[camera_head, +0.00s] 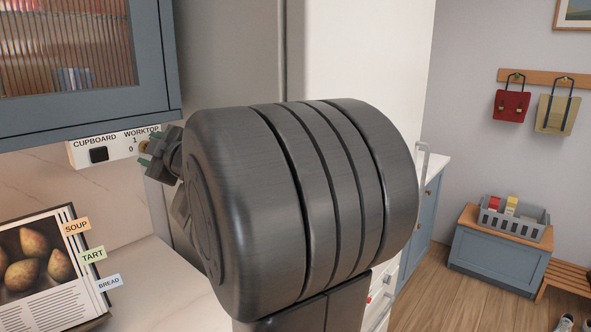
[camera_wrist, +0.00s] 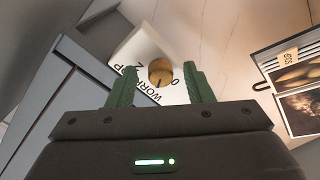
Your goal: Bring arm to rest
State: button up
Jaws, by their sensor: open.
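My gripper (camera_wrist: 159,70) shows in the wrist view with its two green fingers apart and nothing held between them. Beyond the fingers is a white switch panel (camera_wrist: 140,48) lettered WORKTOP, with a round brass-coloured knob (camera_wrist: 160,72) that appears between the fingertips. I cannot tell whether the fingers touch the knob. In the head view my arm's large dark joint fills the middle, and my gripper (camera_head: 147,158) shows small behind it, beside the right end of the panel (camera_head: 84,158) under the wall cupboard. The arm hides part of the panel.
A blue glass-fronted cupboard (camera_head: 148,50) hangs at upper left. A recipe book (camera_head: 50,300) with coloured tabs stands on the worktop below. At right are a blue chest (camera_head: 490,258) with a grey crate (camera_head: 515,228), hanging bags and a slatted bench. The wooden floor between shows clear.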

jog(key=shift+s+d+f+m+p, duration=0.1)
jog(key=shift+s+d+m+p, duration=0.25)
jog(key=shift+m, duration=0.9)
jog(key=shift+s+d+r+m+p, duration=0.15)
jog(key=shift+s+d+m, duration=0.35)
jog(key=shift+m, duration=0.7)
jog(key=shift+s+d+f+m+p, duration=0.15)
jog(key=shift+s+d+m+p, duration=0.25)
jog(key=shift+m, duration=0.85)
jog(key=shift+w+d, duration=0.1)
jog(key=shift+d, duration=0.05)
